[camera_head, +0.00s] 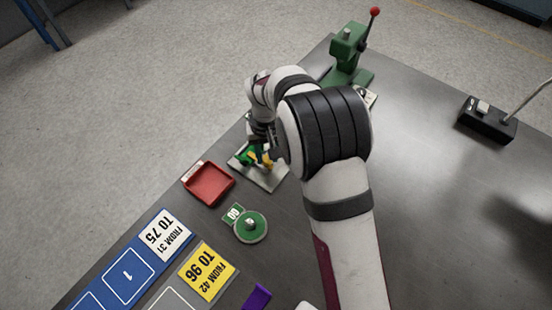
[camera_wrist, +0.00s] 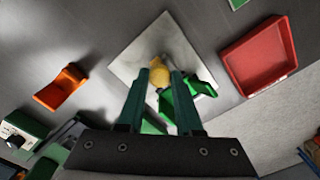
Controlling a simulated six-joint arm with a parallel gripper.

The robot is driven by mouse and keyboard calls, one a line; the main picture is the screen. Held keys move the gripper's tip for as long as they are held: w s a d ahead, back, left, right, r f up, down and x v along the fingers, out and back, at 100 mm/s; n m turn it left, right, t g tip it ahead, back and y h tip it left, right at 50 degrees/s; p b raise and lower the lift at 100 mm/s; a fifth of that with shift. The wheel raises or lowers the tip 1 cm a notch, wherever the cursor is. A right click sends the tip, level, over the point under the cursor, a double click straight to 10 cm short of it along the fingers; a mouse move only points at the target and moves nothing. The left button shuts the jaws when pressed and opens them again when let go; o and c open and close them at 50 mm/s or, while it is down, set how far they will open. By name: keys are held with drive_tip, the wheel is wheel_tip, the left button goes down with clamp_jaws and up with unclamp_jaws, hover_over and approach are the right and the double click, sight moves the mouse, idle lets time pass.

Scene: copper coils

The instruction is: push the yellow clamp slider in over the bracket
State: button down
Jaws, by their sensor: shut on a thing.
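The yellow clamp slider (camera_head: 266,161) stands on a light square plate (camera_head: 270,180) in the head view, beside a green bracket (camera_head: 247,154). In the wrist view the slider's rounded yellow end (camera_wrist: 159,74) shows between my two fingertips. My gripper (camera_wrist: 161,76) is shut on the slider, low over the plate; it also shows in the head view (camera_head: 262,148). The green bracket (camera_wrist: 185,103) shows just right of the right finger in the wrist view. My fingers hide the slider's lower part, so I cannot tell how far it lies over the bracket.
A red tray (camera_head: 209,183) lies left of the plate, near the table edge. A round green gauge (camera_head: 250,226) lies in front of it. A green press (camera_head: 347,55) stands at the back, and a black switch box (camera_head: 487,120) at the right. An orange piece (camera_wrist: 61,88) shows in the wrist view.

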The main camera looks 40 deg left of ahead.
sight(264, 157)
drive_tip(key=shift+a, duration=0.5)
drive_tip(key=shift+r, duration=0.1)
drive_tip(key=c, duration=0.6)
unclamp_jaws()
wheel_tip(264, 157, up, 16)
drive_tip(key=shift+f, duration=0.15)
